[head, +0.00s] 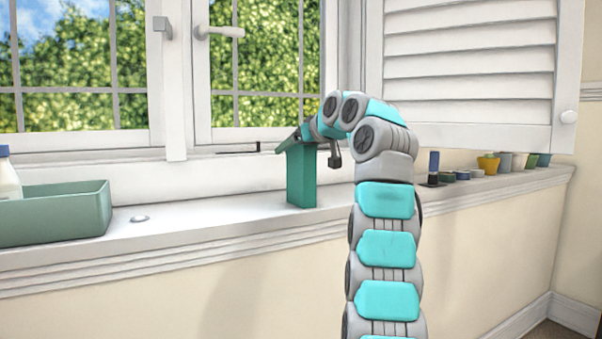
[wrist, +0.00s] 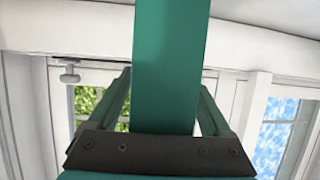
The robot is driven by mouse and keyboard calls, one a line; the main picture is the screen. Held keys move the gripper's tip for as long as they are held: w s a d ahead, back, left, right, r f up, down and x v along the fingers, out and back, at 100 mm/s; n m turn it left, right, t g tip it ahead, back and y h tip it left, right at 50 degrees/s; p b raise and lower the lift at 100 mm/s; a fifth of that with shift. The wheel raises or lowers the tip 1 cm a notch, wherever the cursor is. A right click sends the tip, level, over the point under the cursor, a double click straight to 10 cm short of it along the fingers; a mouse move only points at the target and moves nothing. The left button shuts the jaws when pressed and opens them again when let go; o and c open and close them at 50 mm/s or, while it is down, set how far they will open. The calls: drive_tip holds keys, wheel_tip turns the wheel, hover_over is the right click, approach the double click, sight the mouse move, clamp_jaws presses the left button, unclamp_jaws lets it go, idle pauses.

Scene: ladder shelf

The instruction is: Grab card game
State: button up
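The card game appears to be the tall, narrow teal-green box (head: 302,178) standing upright on the windowsill near the middle of the head view. No label on it can be read. In the wrist view the box (wrist: 168,70) runs from the top edge down between the two fingers. My gripper (head: 284,146) is at the top of the box, with a green finger angled across its upper end. In the wrist view my gripper (wrist: 167,76) has its fingers apart, one on each side of the box. Narrow gaps show beside the box; contact at the fingertips is unclear.
A green tray (head: 60,216) with a white bottle (head: 9,180) stands at the left of the sill. A small pale disc (head: 140,218) lies beside it. Several small pots, including a yellow one (head: 488,165), line the right. The window (head: 265,70) is close behind.

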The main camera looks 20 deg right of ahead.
clamp_jaws()
idle(0.5)
idle(0.7)
